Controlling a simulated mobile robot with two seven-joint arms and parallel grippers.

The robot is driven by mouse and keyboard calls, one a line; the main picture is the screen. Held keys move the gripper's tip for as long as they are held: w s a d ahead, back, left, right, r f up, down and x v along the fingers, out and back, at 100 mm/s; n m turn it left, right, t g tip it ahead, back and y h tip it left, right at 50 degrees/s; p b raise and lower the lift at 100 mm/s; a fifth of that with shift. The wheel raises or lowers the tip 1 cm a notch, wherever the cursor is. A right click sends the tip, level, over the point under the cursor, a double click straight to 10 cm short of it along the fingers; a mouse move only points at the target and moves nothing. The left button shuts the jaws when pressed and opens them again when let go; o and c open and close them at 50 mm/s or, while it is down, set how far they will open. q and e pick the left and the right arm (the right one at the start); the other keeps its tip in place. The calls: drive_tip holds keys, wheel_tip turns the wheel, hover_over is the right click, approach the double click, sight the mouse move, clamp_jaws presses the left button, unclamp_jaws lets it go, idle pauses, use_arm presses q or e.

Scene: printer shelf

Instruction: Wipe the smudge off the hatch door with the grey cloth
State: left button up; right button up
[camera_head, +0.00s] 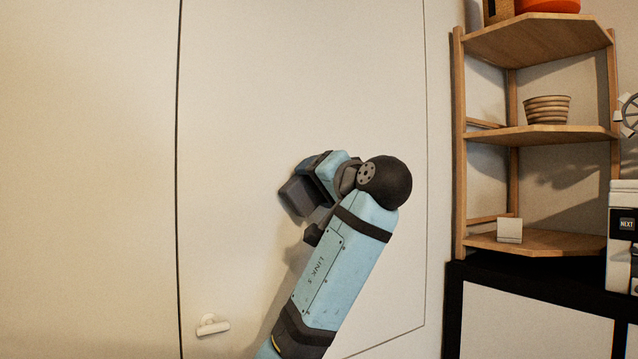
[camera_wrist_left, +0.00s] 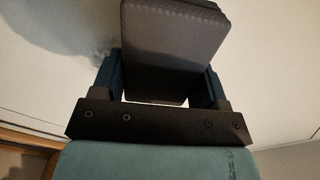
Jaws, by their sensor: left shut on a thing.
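The hatch door (camera_head: 240,120) is a large pale panel with thin dark seams, and it looks shut. In the left wrist view the cloth (camera_wrist_left: 172,42) sits between the two fingers. A blurred grey patch that looks like the smudge (camera_wrist_left: 97,55) shows on the pale surface just left of the cloth. In the head view no smudge shows. Whether the cloth touches the door is unclear.
A white handle (camera_head: 212,326) sticks out low on the door's left side. To the right stands a wooden corner shelf (camera_head: 540,135) with a ribbed bowl (camera_head: 547,109) and a small white block (camera_head: 509,230), above a black-framed cabinet (camera_head: 535,290). The door's upper left is clear.

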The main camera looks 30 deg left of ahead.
use_arm(q)
drive_tip(key=shift+x, duration=0.8)
